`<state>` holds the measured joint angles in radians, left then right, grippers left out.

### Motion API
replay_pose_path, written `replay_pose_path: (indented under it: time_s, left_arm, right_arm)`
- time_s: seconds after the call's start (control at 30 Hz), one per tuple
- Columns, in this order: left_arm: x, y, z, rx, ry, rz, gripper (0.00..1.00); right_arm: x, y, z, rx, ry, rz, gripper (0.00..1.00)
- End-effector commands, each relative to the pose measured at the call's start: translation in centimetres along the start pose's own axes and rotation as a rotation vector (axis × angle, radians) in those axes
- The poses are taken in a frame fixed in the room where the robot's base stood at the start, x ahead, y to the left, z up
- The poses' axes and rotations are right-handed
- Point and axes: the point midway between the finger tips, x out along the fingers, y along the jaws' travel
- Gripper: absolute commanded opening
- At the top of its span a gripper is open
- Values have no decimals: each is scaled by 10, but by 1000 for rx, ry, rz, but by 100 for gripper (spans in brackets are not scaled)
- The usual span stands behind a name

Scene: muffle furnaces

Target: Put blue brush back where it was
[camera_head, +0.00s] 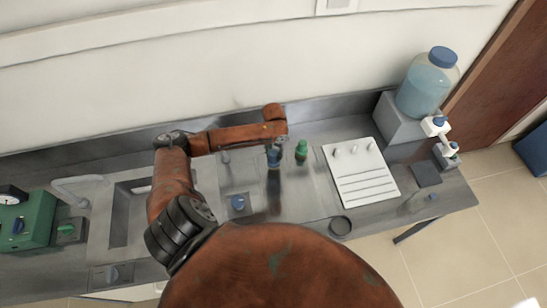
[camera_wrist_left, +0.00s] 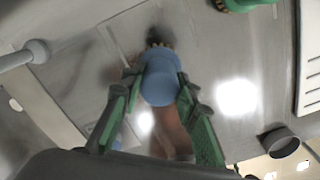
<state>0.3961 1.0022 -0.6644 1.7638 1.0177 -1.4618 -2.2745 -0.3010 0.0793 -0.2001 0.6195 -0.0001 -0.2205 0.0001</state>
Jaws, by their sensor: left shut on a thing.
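The blue brush (camera_wrist_left: 160,80) is between the green fingers of my left gripper (camera_wrist_left: 159,95) in the left wrist view, its round blue part facing the camera and dark bristles beyond it. In the head view the blue brush (camera_head: 273,158) shows just below the end of my left arm, above the steel counter. My left gripper is shut on it; its fingers are mostly hidden in the head view. A green-topped item (camera_head: 301,150) stands just right of the brush; a green part (camera_wrist_left: 240,4) also shows at the top of the wrist view. My right gripper is not in view.
A white board (camera_head: 362,184) with small pegs and slots lies right of the brush. A dark ring (camera_head: 340,226) sits near the front edge. A blue-capped water jug (camera_head: 427,85) stands at the back right. The sink (camera_head: 122,215) is at left.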

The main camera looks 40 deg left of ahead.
Motion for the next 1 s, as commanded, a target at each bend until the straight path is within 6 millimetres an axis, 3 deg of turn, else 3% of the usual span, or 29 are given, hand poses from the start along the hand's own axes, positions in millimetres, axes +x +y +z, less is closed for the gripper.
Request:
replay_pose_path:
  time_s: [0.3, 0.7, 0.73, 1.0]
  left_arm:
    - [35, 3, 4, 0, 0, 1, 6]
    - [40, 3, 4, 1, -1, 1, 6]
    - [40, 3, 3, 1, 0, 1, 30]
    - [40, 3, 3, 0, 0, 1, 46]
  right_arm:
    - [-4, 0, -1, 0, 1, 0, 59]
    - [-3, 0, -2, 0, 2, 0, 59]
    - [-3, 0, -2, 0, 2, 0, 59]
    - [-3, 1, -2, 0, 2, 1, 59]
